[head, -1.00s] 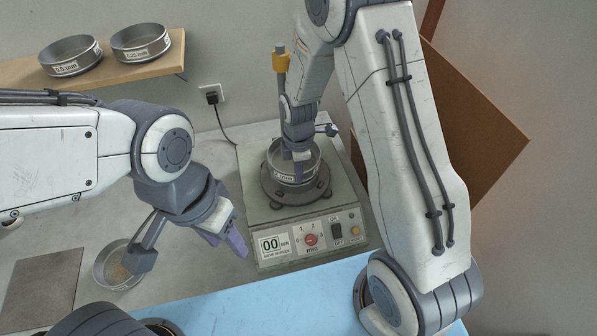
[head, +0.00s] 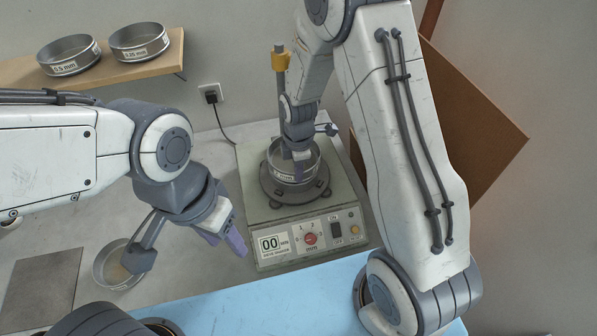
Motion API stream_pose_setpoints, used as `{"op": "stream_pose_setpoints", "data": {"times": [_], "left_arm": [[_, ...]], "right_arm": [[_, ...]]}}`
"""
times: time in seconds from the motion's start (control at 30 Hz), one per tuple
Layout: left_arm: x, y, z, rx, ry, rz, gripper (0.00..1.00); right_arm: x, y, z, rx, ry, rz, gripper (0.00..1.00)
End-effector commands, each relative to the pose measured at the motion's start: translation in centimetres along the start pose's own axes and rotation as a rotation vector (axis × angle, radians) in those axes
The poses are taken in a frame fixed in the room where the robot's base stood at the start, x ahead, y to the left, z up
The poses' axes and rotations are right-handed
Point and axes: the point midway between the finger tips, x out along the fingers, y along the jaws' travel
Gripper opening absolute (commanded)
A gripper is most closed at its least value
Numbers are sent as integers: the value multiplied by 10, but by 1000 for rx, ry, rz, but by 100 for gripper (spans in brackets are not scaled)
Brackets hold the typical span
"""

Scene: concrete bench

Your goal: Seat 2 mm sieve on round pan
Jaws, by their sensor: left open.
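A round metal sieve (head: 313,163) with a white label ending in "mm" sits on the dark round base of the shaker (head: 262,212). The label's number is partly hidden. My right gripper (head: 299,174) reaches down at the sieve's near wall, and its fingers overlap the sieve. I cannot tell whether they are closed on it. I cannot make out a separate round pan under the sieve. An open round metal vessel (head: 101,270) with brownish contents stands on the bench, partly behind my left wrist.
Two labelled sieves, 0.5 mm (head: 68,56) and 0.25 mm (head: 139,42), stand on a wooden shelf (head: 112,72). An upright rod with a yellow clamp (head: 280,61) rises behind the shaker. A dark grey mat (head: 40,290) lies at left. A brown board (head: 478,130) leans at right.

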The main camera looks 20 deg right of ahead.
Motion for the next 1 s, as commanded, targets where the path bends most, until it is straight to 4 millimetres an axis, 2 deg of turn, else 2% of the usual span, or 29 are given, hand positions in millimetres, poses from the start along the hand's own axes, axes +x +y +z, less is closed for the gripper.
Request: {"op": "stream_pose_setpoints", "data": {"times": [0.87, 0.97, 1.0], "left_arm": [[7, 0, 0, 0, 0, 0, 50], [7, 0, 0, 0, 0, 0, 50], [7, 0, 0, 0, 0, 0, 50]], "right_arm": [[10, 1, 0, 0, 0, 2, 0], [10, 0, 0, 0, 0, 2, 34], [10, 0, 0, 0, 0, 2, 38]]}}
